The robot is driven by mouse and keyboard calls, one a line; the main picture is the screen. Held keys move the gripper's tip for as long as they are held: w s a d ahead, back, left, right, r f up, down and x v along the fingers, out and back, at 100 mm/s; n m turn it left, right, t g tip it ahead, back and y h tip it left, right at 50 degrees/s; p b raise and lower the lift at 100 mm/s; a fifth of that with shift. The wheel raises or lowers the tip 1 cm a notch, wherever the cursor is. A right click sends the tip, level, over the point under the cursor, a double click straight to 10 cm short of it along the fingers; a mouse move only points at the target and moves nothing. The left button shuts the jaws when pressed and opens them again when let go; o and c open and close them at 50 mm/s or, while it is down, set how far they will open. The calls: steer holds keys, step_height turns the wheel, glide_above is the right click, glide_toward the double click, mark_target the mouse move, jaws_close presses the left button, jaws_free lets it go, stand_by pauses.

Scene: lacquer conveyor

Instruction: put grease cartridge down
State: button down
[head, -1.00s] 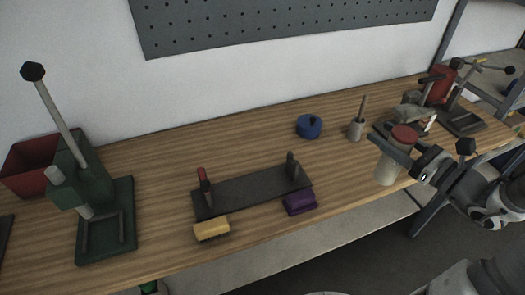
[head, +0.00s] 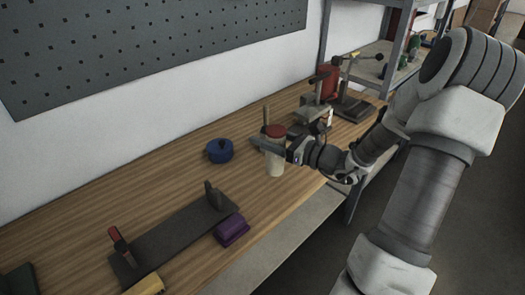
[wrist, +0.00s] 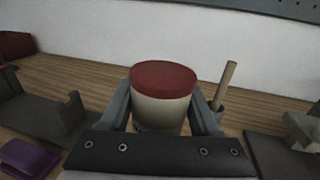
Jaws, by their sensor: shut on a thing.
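The grease cartridge is a cream cylinder (head: 275,160) with a dark red cap (head: 275,130). It stands upright between the jaws of my gripper (head: 271,148), over the right part of the wooden bench. In the wrist view the cartridge body (wrist: 160,115) fills the middle, with one finger of my gripper (wrist: 162,118) against each side. My gripper is shut on it. The cartridge's lower end is partly hidden in the wrist view, and I cannot tell whether it touches the bench.
A pot with a stick (wrist: 225,85) stands just behind the cartridge. A blue round tin (head: 220,151) is to its left, a purple block (head: 231,230) and dark fixture (head: 175,240) nearer left. Red and grey equipment (head: 328,85) is at the back right. Bare bench (head: 165,170) lies left of the tin.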

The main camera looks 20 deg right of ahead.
steer(key=shift+w+a+f+b, duration=0.1)
steer(key=shift+w+f+b, duration=0.1)
steer(key=shift+f, duration=0.6)
steer(key=shift+w+d+f+b, duration=0.1)
steer(key=shift+w+f, duration=0.1)
steer(key=shift+f, duration=0.55)
steer(key=shift+w+a+f+b, duration=0.1)
steer(key=shift+w+f+b, duration=0.1)
steer(key=shift+f, duration=0.6)
steer(key=shift+f, duration=0.15)
steer(key=shift+c, duration=0.6)
jaws_free()
